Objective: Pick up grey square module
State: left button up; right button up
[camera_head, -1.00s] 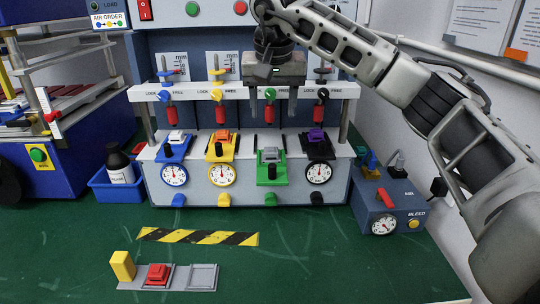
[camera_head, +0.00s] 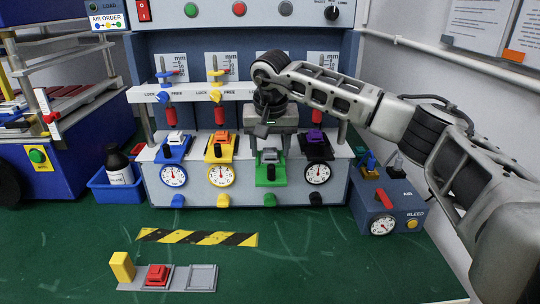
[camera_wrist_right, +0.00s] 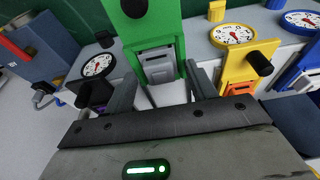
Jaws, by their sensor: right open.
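The grey square module (camera_head: 269,156) sits on the green station (camera_head: 271,178), third from the left in the row. In the right wrist view the grey module (camera_wrist_right: 158,62) shows on the green holder (camera_wrist_right: 151,22), just beyond my fingertips. My right gripper (camera_head: 270,148) points down over the green station. Its two fingers are apart, one toward each side of the module, with nothing held (camera_wrist_right: 160,80). The arm hides part of the station's upper post in the head view. My left gripper is not in view.
Blue (camera_head: 174,148), yellow (camera_head: 221,148) and black (camera_head: 317,147) stations stand beside the green one, each with a gauge below. A grey tray (camera_head: 190,278) with a red module and yellow block lies in front. The green mat's middle right is clear.

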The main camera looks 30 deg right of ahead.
jog(key=c, duration=1.1)
jog(key=shift+o, duration=0.2)
jog(key=shift+r, duration=0.1)
